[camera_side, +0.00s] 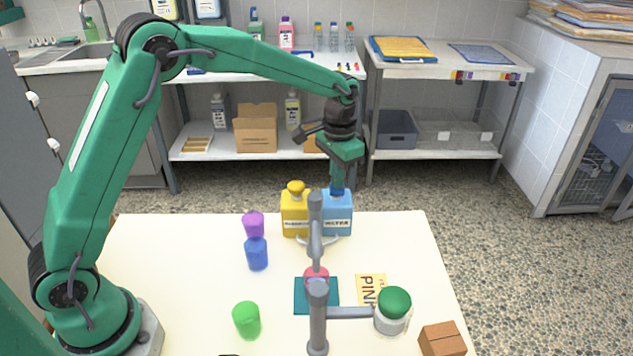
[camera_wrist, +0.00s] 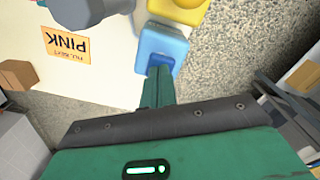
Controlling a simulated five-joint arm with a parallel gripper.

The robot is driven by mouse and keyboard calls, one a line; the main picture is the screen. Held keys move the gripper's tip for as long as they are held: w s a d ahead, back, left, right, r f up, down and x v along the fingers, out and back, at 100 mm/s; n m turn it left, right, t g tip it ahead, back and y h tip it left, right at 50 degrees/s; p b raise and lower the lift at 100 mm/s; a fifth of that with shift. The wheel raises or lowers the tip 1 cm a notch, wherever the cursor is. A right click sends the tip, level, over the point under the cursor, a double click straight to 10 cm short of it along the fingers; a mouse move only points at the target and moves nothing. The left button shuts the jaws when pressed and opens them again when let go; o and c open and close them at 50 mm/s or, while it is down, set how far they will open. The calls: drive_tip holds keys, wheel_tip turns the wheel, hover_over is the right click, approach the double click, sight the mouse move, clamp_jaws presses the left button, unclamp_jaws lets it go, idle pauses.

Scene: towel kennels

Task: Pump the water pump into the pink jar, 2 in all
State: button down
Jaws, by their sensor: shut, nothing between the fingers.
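The blue pump bottle (camera_side: 337,218) stands upright at the back of the table, right beside a yellow pump bottle (camera_side: 295,215). Both labels are too small to read surely. My gripper (camera_side: 337,186) points straight down, shut and empty, at the blue bottle's dark blue top; I cannot tell whether it presses. In the wrist view my gripper (camera_wrist: 158,72) is over the blue bottle (camera_wrist: 163,47). The pink jar (camera_side: 317,271) stands on a teal mat (camera_side: 301,300), partly hidden by a grey post.
A grey stand (camera_side: 318,325) rises in front, its side arm reaching a pale jar with a green top (camera_side: 395,302). A yellow card reading PINK (camera_side: 367,287) lies nearby. A purple-and-blue stack (camera_side: 256,254), a green cylinder (camera_side: 247,320) and a brown box (camera_side: 442,340) stand around.

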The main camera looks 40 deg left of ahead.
drive_tip(key=shift+r, duration=1.25)
drive_tip(key=shift+f, duration=1.45)
drive_tip(key=shift+r, duration=1.5)
drive_tip(key=shift+r, duration=0.1)
wheel_tip(320, 180, up, 6)
drive_tip(key=shift+f, duration=0.1)
idle(0.8)
